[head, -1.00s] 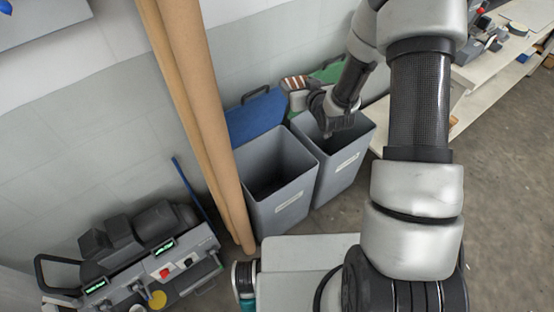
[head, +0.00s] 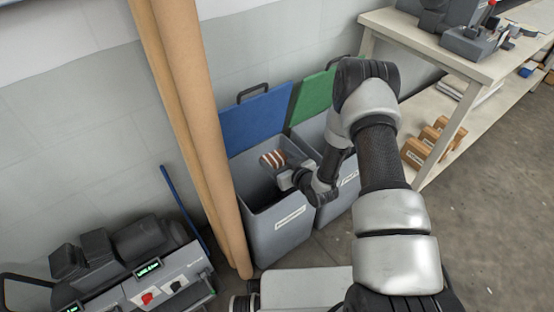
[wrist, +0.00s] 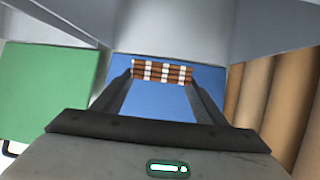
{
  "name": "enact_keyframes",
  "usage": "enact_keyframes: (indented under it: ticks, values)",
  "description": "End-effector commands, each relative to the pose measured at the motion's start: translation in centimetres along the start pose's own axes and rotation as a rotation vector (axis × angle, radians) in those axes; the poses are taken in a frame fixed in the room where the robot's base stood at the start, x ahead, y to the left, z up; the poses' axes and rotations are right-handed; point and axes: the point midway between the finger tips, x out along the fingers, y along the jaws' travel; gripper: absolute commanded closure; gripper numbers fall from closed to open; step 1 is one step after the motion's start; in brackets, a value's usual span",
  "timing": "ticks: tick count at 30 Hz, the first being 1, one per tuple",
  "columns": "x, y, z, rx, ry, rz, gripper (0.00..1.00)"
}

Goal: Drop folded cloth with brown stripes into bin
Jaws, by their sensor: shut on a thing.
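The folded cloth with brown and white stripes (head: 272,159) is held at the tip of my gripper (head: 281,168), over the opening of the grey bin with the blue lid (head: 280,228). In the wrist view the cloth (wrist: 162,72) sits between the two fingers of my gripper (wrist: 161,80), with the blue lid (wrist: 155,100) behind it. My gripper is shut on the cloth. My wrist hides part of that bin's right rim. The bin's inside bottom is hidden.
A second grey bin with a raised green lid (head: 312,98) stands just right, partly behind my arm. Tall brown rolls (head: 200,120) stand close on the left. A grey machine (head: 140,270) is at lower left. A shelved bench (head: 455,60) stands at right.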

Motion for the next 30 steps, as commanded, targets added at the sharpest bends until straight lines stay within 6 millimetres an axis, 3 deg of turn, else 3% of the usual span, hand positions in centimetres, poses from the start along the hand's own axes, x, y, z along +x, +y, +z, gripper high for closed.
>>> enact_keyframes:
  ticks: [3, 9, 19, 20, 23, 30]
  values:
    - [0.7, 0.0, 1.8, 0.0, 0.0, 0.0, 0.56]
    - [1.5, 0.1, 3.6, 0.0, 0.0, 0.001, 0.56]
    - [1.6, 0.0, 3.8, 0.0, 0.0, 0.001, 0.56]
    - [1.6, 0.0, 3.8, 0.0, 0.0, 0.001, 0.31]
    - [1.6, 0.0, 3.8, 0.0, 0.0, 0.001, 0.14]
    - [1.6, 0.0, 3.9, 0.0, -0.001, 0.001, 0.12]
